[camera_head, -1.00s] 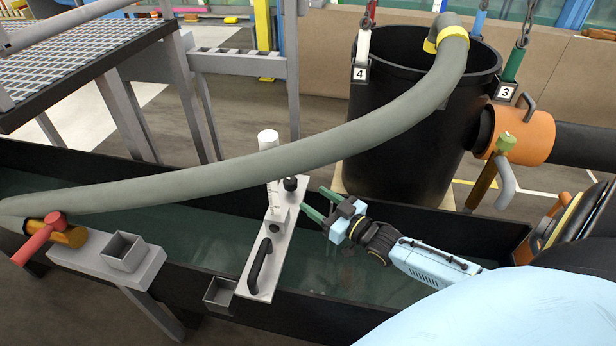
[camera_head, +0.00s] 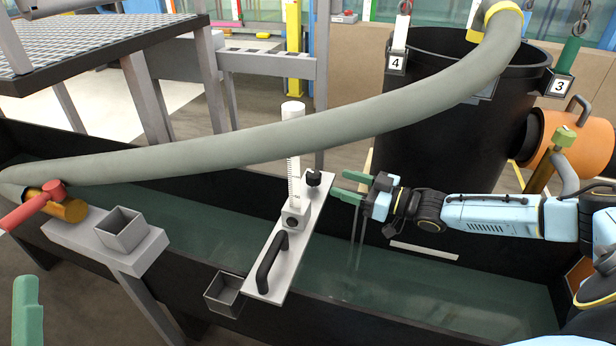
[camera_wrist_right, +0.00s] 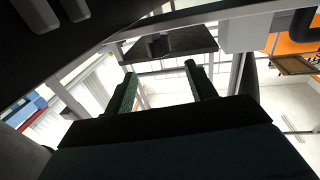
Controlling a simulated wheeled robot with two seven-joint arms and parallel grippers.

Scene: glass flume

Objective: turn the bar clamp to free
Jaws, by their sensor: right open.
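A pale bar plate (camera_head: 310,215) lies across the flume. It carries a black handle (camera_head: 271,262), an upright white scale post (camera_head: 293,160) and a small black knob (camera_head: 314,178) at its far end. The knob looks like the bar clamp; its turn position is too small to read. My right gripper (camera_head: 339,183) is just right of the knob, apart from it, with green fingers spread and empty. The fingers also show apart in the right wrist view (camera_wrist_right: 160,75), where the knob cannot be made out.
A red-handled valve (camera_head: 45,203) and a small open box (camera_head: 121,230) are at left. Another small box (camera_head: 224,294) hangs on the flume's near wall (camera_head: 400,320).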

